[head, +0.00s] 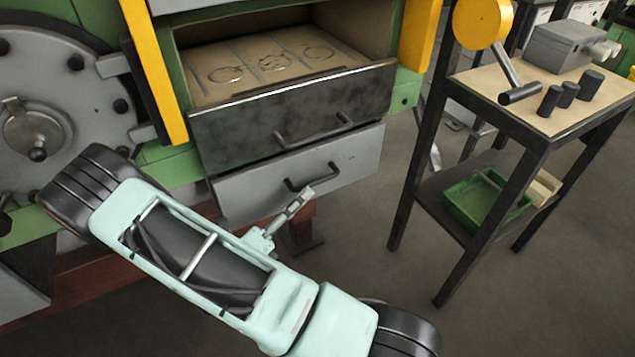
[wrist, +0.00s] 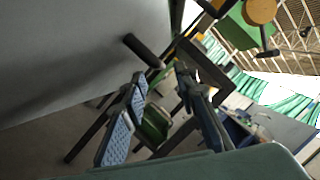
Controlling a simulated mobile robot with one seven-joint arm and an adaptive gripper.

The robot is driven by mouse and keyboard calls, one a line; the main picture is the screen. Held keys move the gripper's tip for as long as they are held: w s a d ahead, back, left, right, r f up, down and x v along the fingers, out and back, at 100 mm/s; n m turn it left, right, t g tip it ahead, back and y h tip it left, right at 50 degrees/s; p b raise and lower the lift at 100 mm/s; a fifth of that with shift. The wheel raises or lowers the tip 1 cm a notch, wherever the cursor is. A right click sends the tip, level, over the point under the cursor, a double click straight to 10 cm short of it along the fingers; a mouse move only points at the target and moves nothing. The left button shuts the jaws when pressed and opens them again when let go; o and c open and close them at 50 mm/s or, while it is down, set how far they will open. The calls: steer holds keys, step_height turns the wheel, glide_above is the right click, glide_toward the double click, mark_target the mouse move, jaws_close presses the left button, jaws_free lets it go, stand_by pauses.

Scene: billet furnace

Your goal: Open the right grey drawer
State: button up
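The grey drawer (head: 345,160) is a plain front with a dark bar handle (head: 313,176), directly below a dark drawer. Whether it stands slightly out is hard to tell. In the wrist view the grey front fills the upper left, and the dark handle (wrist: 143,50) shows just beyond the fingertips.
The dark drawer (head: 235,122) above is pulled out, with ring outlines inside and its own handle (head: 315,130). A work table (head: 530,118) with a grey box and dark cylinders stands right; a green bin (head: 480,203) sits on its lower shelf. Floor between is clear.

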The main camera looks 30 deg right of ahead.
mark_target(319, 179)
steer(key=b+x, duration=0.1)
steer(key=x, duration=0.5)
steer(key=shift+w+d+r, duration=0.1)
steer(key=shift+d, duration=0.3)
jaws_close()
